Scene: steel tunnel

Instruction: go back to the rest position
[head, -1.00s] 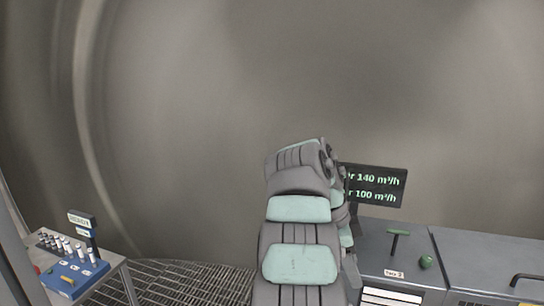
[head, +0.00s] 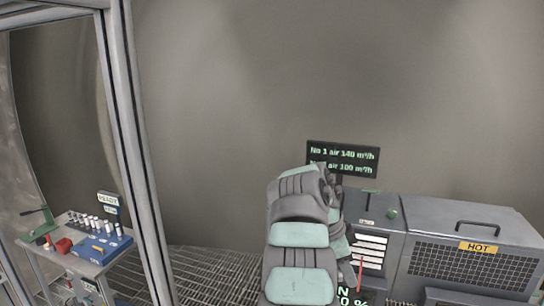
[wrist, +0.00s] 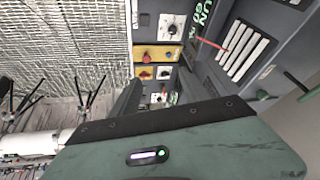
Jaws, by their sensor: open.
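My arm, grey with mint-green pads, rises from the bottom middle of the head view and bends over in front of the console. Its far end is mostly hidden behind its own links there. In the wrist view the green-grey housing of my gripper (wrist: 180,145) fills the lower part, with a small lit indicator on it. My gripper is open, and I see nothing held. The fingertips cannot be made out clearly.
A grey console (head: 385,225) and a vented box marked HOT (head: 478,247) stand at the right, below a dark air-flow display (head: 342,159). A side table at the left bears a blue vial rack (head: 100,248) and a green lever press (head: 38,222). Grated floor (head: 205,275) lies between.

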